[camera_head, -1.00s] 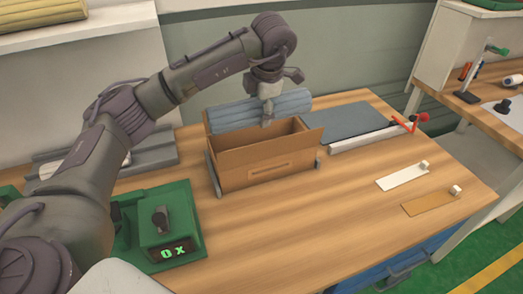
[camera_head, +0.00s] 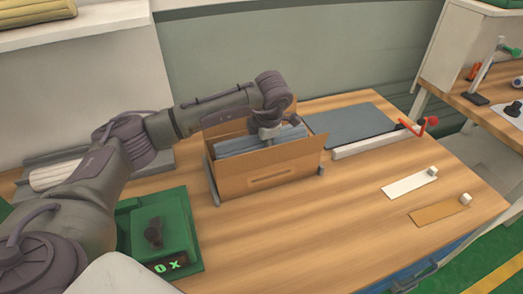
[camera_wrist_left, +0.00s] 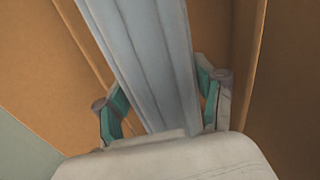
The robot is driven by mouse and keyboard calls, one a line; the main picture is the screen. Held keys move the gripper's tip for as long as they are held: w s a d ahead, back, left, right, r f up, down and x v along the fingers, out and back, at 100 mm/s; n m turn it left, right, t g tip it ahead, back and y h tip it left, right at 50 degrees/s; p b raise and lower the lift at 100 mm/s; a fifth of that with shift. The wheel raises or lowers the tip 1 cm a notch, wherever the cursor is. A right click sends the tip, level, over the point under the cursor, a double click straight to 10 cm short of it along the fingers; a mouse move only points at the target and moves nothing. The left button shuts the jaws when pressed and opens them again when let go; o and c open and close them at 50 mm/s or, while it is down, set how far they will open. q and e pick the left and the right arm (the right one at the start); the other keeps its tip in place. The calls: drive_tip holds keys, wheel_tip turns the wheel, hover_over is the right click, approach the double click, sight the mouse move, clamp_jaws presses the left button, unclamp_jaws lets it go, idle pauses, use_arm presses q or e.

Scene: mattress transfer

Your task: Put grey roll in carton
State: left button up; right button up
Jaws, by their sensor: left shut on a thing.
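The grey roll (camera_head: 240,145) lies lengthwise within the open carton (camera_head: 262,178), with its upper side showing above the front wall in the head view. My left gripper (camera_head: 270,133) reaches down over the carton and is shut on the roll near its middle. In the left wrist view the roll (camera_wrist_left: 150,60) runs between the two fingers (camera_wrist_left: 165,108), with brown carton walls (camera_wrist_left: 60,90) on both sides. The fingertips and the underside of the roll are hidden, so I cannot tell whether it touches the carton floor. My right gripper is not in view.
A green device with a lit display (camera_head: 160,235) stands left of the carton. A grey mat (camera_head: 350,125) and a white rail with a red handle (camera_head: 375,142) lie to its right. White (camera_head: 410,182) and tan (camera_head: 438,211) strips lie farther right. The table front is clear.

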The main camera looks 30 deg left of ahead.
use_arm(q)
wheel_tip(320, 180, down, 3)
drive_tip(key=shift+f, duration=0.1)
drive_tip(key=shift+f+b, duration=0.4)
drive_tip(key=shift+f, duration=0.2)
drive_tip(key=o, duration=1.2)
drive_tip(key=shift+c, duration=0.2)
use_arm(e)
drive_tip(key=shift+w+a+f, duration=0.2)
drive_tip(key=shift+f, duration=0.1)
use_arm(q)
drive_tip(key=shift+r, duration=0.1)
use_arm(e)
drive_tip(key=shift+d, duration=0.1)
